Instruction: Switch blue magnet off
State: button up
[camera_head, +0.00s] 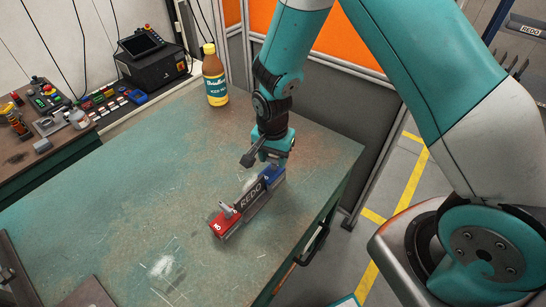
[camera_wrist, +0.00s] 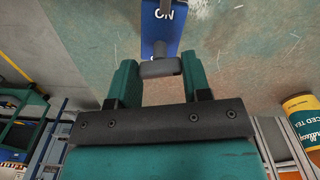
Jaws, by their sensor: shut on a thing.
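The blue magnet (camera_head: 276,173) sits at the far end of a bar-like row on the green bench, partly hidden by my gripper in the head view. In the wrist view the blue magnet (camera_wrist: 154,30) shows a white "ON" mark on its top; another mark nearer my gripper is mostly covered. A dark grey switch handle (camera_wrist: 160,69) on it lies between my two teal fingers. My gripper (camera_wrist: 160,62) is shut on this handle; in the head view my gripper (camera_head: 268,160) is right above the blue end.
A dark "REDO" piece (camera_head: 251,194) and a red magnet (camera_head: 223,226) with its own small handle continue the row. A bottle (camera_head: 214,80) stands at the bench's back edge. The bench's left side is largely clear. A side table (camera_head: 60,157) holds small parts.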

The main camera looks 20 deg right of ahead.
aim_at(272, 159)
jog(key=shift+m, duration=1.4)
jog(key=o, duration=0.9)
jog(key=r, duration=0.5)
jog(key=r+b, duration=0.1)
jog(key=r, duration=0.5)
jog(key=r+b, duration=0.1)
jog(key=r, duration=0.5)
jog(key=shift+a+r, duration=0.25)
